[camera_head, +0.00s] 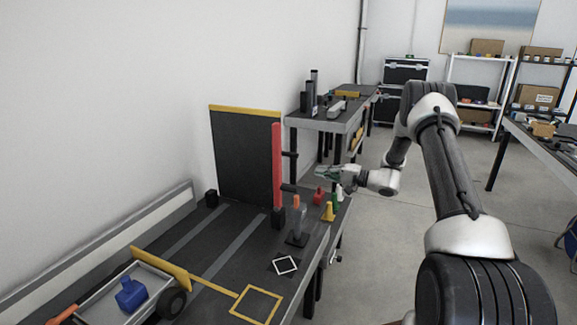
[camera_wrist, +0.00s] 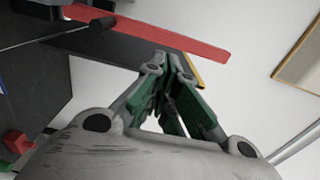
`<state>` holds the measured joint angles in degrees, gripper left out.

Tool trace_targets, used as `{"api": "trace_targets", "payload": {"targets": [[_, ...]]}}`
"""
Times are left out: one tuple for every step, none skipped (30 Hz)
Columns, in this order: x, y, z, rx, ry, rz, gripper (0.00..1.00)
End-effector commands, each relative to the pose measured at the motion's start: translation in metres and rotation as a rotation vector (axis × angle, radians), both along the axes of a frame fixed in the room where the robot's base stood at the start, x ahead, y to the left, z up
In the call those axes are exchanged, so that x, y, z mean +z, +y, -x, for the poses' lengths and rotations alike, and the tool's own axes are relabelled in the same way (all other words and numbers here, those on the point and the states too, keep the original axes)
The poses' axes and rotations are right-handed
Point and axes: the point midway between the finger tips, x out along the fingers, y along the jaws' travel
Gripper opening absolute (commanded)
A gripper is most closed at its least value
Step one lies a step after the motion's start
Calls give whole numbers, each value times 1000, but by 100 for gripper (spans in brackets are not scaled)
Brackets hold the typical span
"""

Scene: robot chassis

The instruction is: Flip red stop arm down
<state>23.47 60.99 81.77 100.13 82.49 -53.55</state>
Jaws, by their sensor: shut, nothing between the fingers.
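The red stop arm (camera_head: 277,165) stands upright at the right edge of a dark panel on the black work table. In the wrist view the red stop arm (camera_wrist: 150,30) runs across the top of the picture, just past my fingertips. My gripper (camera_head: 320,172) has green fingers and is to the right of the stop arm, apart from it in the head view. In the wrist view my gripper (camera_wrist: 168,62) is shut, with nothing held. A black rod with a dark knob (camera_wrist: 103,24) passes close to the red arm.
The dark panel (camera_head: 243,155) with a yellow top edge stands behind the arm. An orange-topped lever (camera_head: 297,222) and small red (camera_head: 318,196) and yellow (camera_head: 328,211) pieces stand near the table's right edge. A cart with a blue block (camera_head: 131,294) is front left. Open floor lies to the right.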

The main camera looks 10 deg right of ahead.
Motion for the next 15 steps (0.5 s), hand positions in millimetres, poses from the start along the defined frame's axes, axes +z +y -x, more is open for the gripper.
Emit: {"api": "trace_targets", "payload": {"targets": [[0, 0, 0, 0, 0, 0, 0], [0, 0, 0, 0, 1, -1, 0], [0, 1, 0, 1, 1, 0, 0], [0, 1, -1, 1, 1, 0, 0], [0, 3, -1, 1, 1, 0, 0], [0, 5, -3, 2, 1, 1, 0], [0, 8, -5, 3, 1, 1, 0], [0, 11, -6, 4, 1, 1, 0], [0, 15, -10, 4, 1, 1, 0], [0, 19, -12, 4, 1, 1, 0], [0, 24, -16, 4, 1, 0, 0], [0, 31, -20, 4, 1, 1, 0], [0, 36, -24, 5, 1, 1, 0], [0, 41, -28, 5, 1, 1, 0], [0, 49, -33, 5, 1, 0, 0]]}}
